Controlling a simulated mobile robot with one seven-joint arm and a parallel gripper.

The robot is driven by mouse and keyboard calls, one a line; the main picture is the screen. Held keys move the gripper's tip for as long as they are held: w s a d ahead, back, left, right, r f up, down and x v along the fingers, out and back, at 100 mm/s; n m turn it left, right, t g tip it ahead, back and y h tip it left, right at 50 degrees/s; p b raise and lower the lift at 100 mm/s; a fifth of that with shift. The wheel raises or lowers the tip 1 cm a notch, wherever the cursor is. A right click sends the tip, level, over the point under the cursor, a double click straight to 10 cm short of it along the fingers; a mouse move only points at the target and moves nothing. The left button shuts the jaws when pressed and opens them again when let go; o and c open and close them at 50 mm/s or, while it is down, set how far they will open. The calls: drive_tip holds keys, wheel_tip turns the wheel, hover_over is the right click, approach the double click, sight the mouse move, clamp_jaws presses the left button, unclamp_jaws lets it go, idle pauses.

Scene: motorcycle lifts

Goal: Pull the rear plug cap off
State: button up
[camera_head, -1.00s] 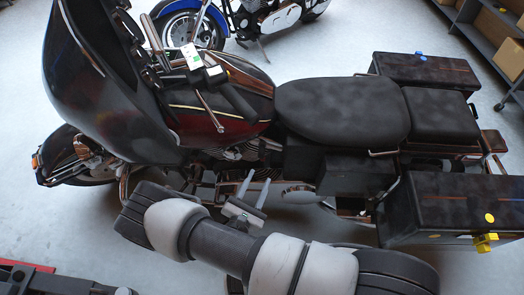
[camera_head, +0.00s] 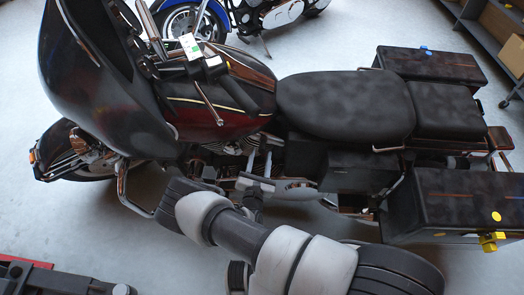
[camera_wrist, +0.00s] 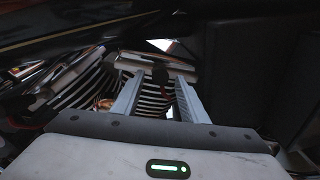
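The motorcycle's finned engine (camera_wrist: 152,100) fills the middle of the wrist view; it also shows below the tank in the head view (camera_head: 228,147). A small dark rounded piece (camera_wrist: 160,72), which looks like the rear plug cap, stands against the fins with a thin reddish lead below it. My gripper (camera_wrist: 161,78) is open, with one pale finger on each side of that piece and visible gaps between. Whether the fingertips reach as deep as the cap is hard to tell. In the head view my gripper (camera_head: 259,160) points into the engine side; the cap cannot be made out there.
The tank (camera_head: 210,112) and seat (camera_head: 345,108) overhang the engine. A dark panel (camera_wrist: 240,75) stands close on the right in the wrist view. A saddlebag (camera_head: 460,205) is at the rear right. A chrome bar (camera_head: 130,195) lies left of my arm.

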sight(261, 152)
drive_tip(key=shift+w+d, duration=0.2)
drive_tip(key=shift+w, duration=1.6)
clamp_jaws()
